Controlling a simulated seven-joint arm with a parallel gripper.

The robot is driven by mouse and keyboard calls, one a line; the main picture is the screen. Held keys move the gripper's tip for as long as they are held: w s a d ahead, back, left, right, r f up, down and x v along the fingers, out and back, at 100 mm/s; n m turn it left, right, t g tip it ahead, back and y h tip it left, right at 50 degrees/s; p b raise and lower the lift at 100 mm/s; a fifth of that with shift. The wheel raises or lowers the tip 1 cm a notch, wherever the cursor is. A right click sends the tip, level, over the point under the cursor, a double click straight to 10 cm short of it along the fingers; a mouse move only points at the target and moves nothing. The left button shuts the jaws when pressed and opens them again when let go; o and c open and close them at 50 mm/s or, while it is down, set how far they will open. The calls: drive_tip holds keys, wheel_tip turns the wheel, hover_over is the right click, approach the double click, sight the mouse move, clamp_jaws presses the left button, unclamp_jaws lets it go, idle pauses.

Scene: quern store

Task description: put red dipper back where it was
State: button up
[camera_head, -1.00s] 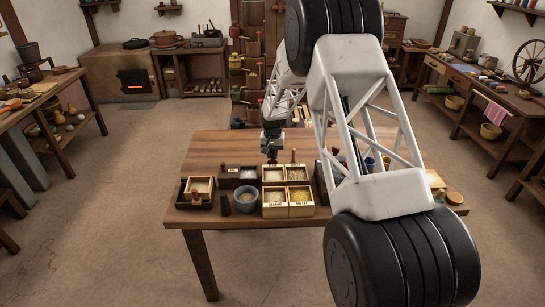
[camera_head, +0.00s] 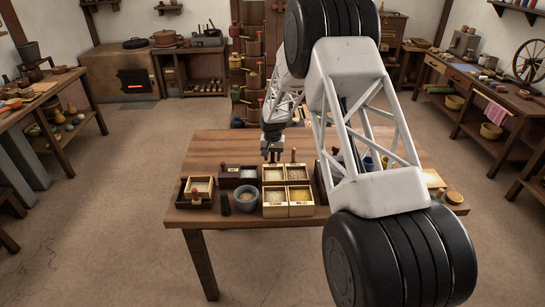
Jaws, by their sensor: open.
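My gripper (camera_head: 271,155) is open above the back of the wooden table (camera_head: 305,142), just behind the pale box of grain compartments (camera_head: 275,211). I see nothing clearly held between its fingers. A small reddish handle (camera_head: 195,194) shows in the dark box at the left; it may be the red dipper, but it is too small to be sure. Another brownish-red upright handle (camera_head: 294,155) stands just right of my gripper, behind the pale box. Its lower end is hidden. The front compartments carry labels that seem to read sesame and millet.
A grey bowl (camera_head: 246,200) and a small dark block (camera_head: 225,209) stand left of the pale box. A dark box (camera_head: 229,182) lies behind them. My arm hides much of the table's right side, where blue cups (camera_head: 369,163) partly show. The table's left back is clear.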

drive_tip(key=shift+r, duration=0.1)
wheel_tip(320, 180, up, 12)
drive_tip(key=shift+r, duration=0.1)
idle(0.7)
idle(0.6)
